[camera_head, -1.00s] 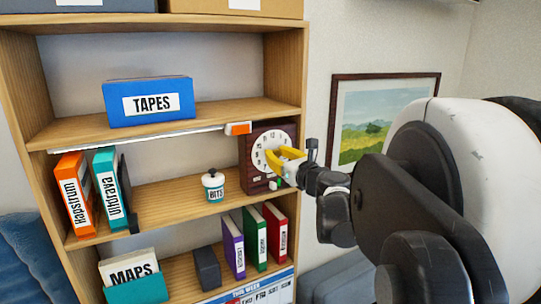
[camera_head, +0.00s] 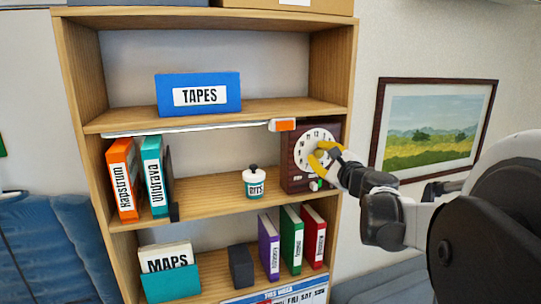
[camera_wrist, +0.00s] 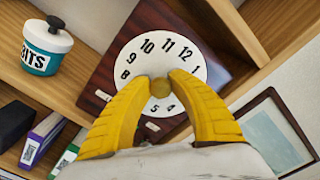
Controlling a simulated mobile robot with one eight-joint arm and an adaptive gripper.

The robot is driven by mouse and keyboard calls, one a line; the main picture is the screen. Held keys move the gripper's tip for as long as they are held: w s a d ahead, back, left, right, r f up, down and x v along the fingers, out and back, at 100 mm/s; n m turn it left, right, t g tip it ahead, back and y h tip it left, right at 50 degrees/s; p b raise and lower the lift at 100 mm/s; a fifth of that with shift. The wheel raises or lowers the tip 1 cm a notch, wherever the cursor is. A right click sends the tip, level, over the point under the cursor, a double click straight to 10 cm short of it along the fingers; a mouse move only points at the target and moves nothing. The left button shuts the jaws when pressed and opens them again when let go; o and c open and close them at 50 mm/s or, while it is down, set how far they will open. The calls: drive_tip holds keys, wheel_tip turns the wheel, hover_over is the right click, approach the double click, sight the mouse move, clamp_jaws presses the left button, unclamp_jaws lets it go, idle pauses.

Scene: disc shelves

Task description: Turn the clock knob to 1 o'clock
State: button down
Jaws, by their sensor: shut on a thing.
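The clock (camera_head: 298,176) is a dark red-brown box with a white numbered dial (camera_head: 318,148), standing at the right end of the middle shelf. In the wrist view the dial (camera_wrist: 160,52) looks tilted and fills the middle. The round tan knob (camera_wrist: 161,88) sits at its lower centre. My gripper (camera_wrist: 161,82) has its two yellow fingers shut on the knob, one tip on each side. In the head view my gripper (camera_head: 322,155) covers part of the dial.
A lidded BITS jar (camera_head: 254,184) stands left of the clock. A blue TAPES box (camera_head: 198,94) is on the shelf above. Several binders (camera_head: 290,236) stand below. A framed picture (camera_head: 436,125) hangs on the wall to the right.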

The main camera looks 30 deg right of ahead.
drive_tip(key=shift+n, duration=0.9)
drive_tip(key=c, duration=1.2)
unclamp_jaws()
drive_tip(key=v, duration=1.2)
drive_tip(key=shift+s+f, duration=0.1)
